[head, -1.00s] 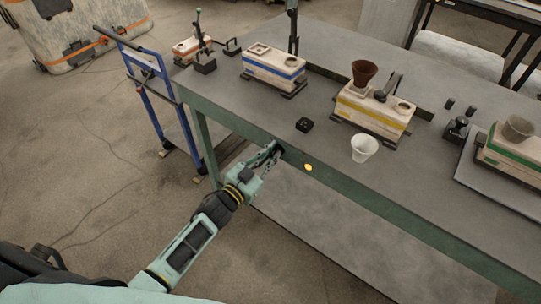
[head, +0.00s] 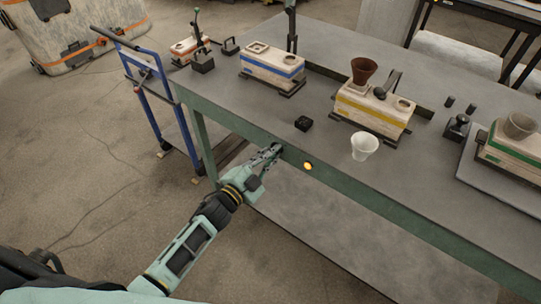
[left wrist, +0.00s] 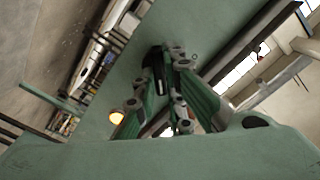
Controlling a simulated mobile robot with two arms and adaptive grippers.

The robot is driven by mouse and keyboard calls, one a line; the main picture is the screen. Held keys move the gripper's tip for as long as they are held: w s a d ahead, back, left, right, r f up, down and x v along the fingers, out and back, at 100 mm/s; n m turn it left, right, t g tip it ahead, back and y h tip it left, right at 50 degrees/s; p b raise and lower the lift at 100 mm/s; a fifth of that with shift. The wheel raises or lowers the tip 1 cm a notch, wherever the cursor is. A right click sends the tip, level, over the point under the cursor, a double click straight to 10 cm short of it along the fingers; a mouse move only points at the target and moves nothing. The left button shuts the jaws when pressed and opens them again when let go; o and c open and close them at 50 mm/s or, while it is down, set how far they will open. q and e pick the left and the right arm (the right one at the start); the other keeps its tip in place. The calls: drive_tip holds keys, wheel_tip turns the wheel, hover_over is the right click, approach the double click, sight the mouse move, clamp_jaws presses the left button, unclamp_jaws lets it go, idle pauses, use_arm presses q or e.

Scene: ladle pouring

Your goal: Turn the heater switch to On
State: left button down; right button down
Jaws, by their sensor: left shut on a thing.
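The heater switch is a small black knob on the green front edge of the table. In the left wrist view the knob (left wrist: 157,72) sits between my gripper's fingers. My left gripper (head: 272,151) reaches the table's front edge and is shut on the switch, largely hiding it in the head view. A round indicator light (head: 308,166) to the right of the switch glows orange; it also glows in the left wrist view (left wrist: 117,117). My right gripper is not in view.
On the grey table (head: 250,115) stand a white cup (head: 363,147), a small black block (head: 303,124), a yellow-striped box (head: 368,117) with a brown cup (head: 363,70), and a blue-striped box (head: 272,68). A blue cart (head: 165,100) stands left of the table.

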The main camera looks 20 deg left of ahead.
use_arm(q)
drive_tip(key=shift+f, duration=0.1)
drive_tip(key=c, duration=1.8)
unclamp_jaws()
drive_tip(key=v, duration=1.2)
